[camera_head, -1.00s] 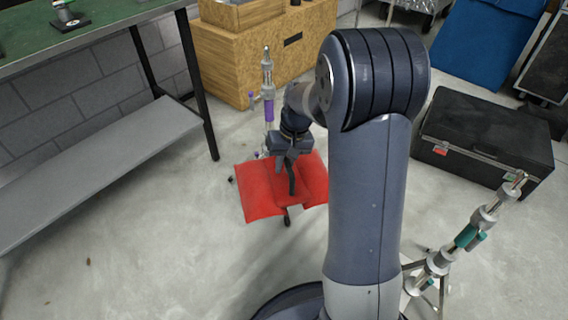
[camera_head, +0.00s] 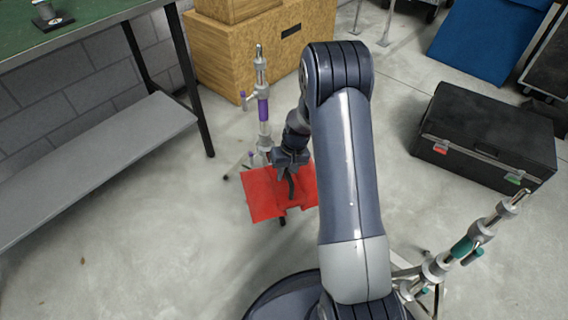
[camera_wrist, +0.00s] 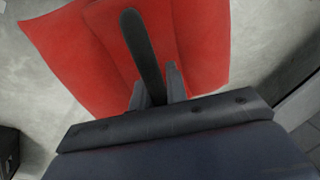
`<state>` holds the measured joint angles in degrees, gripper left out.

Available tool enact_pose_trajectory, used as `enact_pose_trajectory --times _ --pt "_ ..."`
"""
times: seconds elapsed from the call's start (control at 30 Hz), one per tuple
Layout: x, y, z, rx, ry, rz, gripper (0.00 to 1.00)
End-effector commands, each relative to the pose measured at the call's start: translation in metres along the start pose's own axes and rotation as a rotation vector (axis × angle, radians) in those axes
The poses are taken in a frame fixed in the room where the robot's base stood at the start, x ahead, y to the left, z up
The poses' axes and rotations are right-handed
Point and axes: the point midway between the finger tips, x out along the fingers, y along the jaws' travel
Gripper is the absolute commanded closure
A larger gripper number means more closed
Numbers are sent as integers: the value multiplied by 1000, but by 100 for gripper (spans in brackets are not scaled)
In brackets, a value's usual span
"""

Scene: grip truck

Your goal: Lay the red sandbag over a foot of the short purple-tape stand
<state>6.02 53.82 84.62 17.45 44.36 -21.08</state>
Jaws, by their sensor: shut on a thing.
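The red sandbag (camera_head: 262,196) hangs in my gripper (camera_head: 290,180), which is shut on its dark strap. In the wrist view the sandbag (camera_wrist: 70,50) spreads out beyond my gripper (camera_wrist: 158,92), with the dark strap (camera_wrist: 140,40) between the fingers. The short purple-tape stand (camera_head: 263,108) stands upright just behind the sandbag. The sandbag hides part of its base; one foot (camera_head: 235,172) shows to the left and a dark foot tip shows below the bag. I cannot tell whether the bag touches a foot.
A teal-tape stand (camera_head: 464,247) stands at the right, near my base. A black case (camera_head: 480,135) is on the floor at the right. A wooden cabinet (camera_head: 235,55) is behind the purple-tape stand. A green-topped workbench (camera_head: 90,30) with a grey lower shelf (camera_head: 90,165) is at the left.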

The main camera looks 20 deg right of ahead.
Motion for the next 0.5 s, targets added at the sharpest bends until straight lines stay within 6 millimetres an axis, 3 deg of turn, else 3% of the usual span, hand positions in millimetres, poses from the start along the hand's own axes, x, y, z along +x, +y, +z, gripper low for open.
enact_pose_trajectory --times 0.5 --pt "88 26 3 -18 -3 10 100"
